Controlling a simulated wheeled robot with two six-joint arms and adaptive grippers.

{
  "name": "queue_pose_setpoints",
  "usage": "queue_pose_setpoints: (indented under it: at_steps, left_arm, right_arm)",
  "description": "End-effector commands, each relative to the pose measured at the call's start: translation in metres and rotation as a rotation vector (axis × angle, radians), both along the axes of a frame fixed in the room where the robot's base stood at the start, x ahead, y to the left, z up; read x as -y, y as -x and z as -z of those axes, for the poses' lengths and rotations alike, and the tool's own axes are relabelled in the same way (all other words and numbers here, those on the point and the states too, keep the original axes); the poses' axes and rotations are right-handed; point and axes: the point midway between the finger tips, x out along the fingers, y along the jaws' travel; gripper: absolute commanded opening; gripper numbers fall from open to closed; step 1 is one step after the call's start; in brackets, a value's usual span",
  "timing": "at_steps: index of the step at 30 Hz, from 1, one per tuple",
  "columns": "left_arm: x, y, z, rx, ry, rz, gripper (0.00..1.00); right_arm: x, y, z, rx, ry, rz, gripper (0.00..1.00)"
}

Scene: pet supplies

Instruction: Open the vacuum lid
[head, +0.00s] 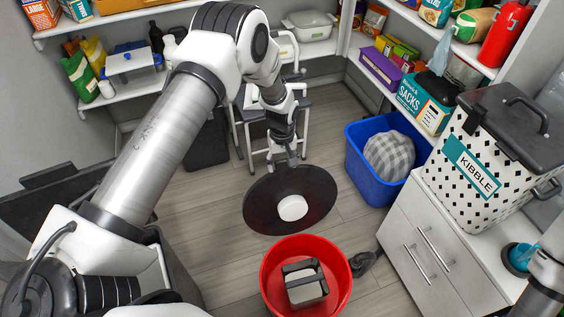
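The vacuum has a red round tub (266,282) on the floor at the bottom centre of the head view. Its top is open, and a dark-framed box with a pale top (305,284) shows inside. The vacuum lid (262,208), a black disc with a white round centre, is swung back beyond the tub, its near edge by the tub's far rim. My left gripper (292,160) points down at the lid's far edge, its fingertips close to or touching it. Whether the fingers grip the edge is too small to tell. My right gripper is out of view.
A blue bin (366,166) with a grey checked bundle stands right of the lid. A white cabinet (432,262) bearing a kibble container (470,168) flanks the tub at right. Bare floor lies left of the lid.

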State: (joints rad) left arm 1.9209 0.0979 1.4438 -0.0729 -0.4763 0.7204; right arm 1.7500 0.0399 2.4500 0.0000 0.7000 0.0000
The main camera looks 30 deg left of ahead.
Motion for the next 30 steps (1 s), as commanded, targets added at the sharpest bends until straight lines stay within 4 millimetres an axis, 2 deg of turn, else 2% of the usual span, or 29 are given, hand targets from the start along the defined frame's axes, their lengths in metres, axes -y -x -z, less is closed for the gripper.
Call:
queue_pose_setpoints:
  at_steps: [1, 3, 4, 10, 15, 19, 29, 30]
  left_arm:
    - [0.0, 0.0, 0.0, 0.0, 0.0, 0.0, 0.33]
    - [0.0, 0.0, 0.0, 0.0, 0.0, 0.0, 0.08]
    - [0.0, 0.0, 0.0, 0.0, 0.0, 0.0, 0.0]
    - [0.006, 0.006, -0.004, -0.001, 0.0, 0.002, 0.0]
    - [0.029, 0.032, -0.01, -0.006, 0.0, 0.004, 0.0]
    - [0.043, 0.047, -0.009, -0.005, 0.001, 0.002, 0.0]
    - [0.046, 0.05, -0.007, -0.001, 0.0, 0.0, 0.0]
    - [0.046, 0.05, -0.007, -0.001, 0.0, 0.0, 0.57]
  right_arm:
    - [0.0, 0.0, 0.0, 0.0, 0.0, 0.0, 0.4]
    - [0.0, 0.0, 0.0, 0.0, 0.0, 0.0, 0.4]
    - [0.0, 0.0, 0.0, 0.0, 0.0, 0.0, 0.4]
    - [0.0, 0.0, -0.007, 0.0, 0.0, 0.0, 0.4]
    - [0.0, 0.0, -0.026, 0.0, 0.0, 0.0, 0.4]
    - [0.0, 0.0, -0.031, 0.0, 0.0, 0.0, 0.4]
    - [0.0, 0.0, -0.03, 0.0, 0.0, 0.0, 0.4]
    - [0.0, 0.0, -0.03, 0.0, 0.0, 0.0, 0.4]
